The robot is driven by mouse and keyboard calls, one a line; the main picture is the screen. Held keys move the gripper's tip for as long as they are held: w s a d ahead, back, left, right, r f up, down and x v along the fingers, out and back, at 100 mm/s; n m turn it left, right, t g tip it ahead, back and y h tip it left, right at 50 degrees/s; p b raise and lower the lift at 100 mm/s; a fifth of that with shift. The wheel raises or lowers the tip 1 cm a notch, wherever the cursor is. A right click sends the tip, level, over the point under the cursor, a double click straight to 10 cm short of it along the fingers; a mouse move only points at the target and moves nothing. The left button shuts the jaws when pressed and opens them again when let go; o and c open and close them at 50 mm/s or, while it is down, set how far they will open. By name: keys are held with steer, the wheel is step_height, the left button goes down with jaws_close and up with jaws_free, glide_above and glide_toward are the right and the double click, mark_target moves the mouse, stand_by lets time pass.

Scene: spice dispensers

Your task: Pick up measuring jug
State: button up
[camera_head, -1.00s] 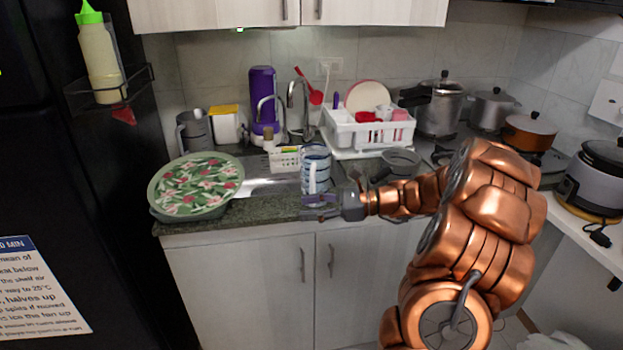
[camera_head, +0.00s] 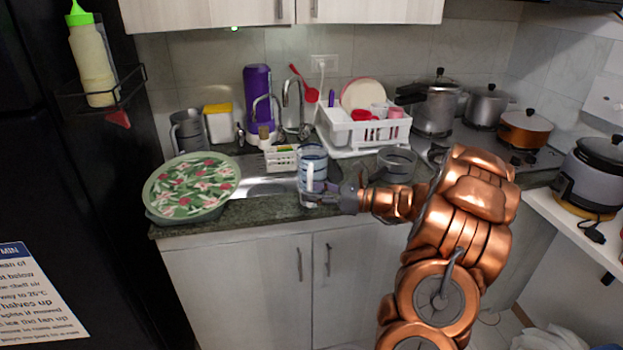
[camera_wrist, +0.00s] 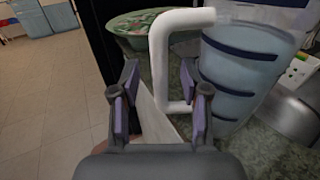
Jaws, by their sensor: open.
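The measuring jug (camera_head: 313,157), clear bluish with dark blue bands and a white handle, stands upright on the counter near its front edge. In the wrist view the jug (camera_wrist: 240,75) fills the upper right, and its white handle (camera_wrist: 158,62) points toward me. My gripper (camera_head: 314,196) is open at the jug's front, low by the handle. In the wrist view the two purple-padded fingers of my gripper (camera_wrist: 160,110) stand either side of the handle's lower part. I cannot tell whether they touch it.
A floral-lidded round pan (camera_head: 192,185) sits left on the counter (camera_head: 240,208). Behind are the sink, a purple bottle (camera_head: 257,95) and a white dish rack (camera_head: 350,133). A grey pot (camera_head: 397,163) stands to the right. Open floor lies left in the wrist view.

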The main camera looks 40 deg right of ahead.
steer(key=shift+w+a, duration=0.45)
steer(key=shift+w, duration=0.1)
steer(key=shift+c, duration=0.3)
jaws_close()
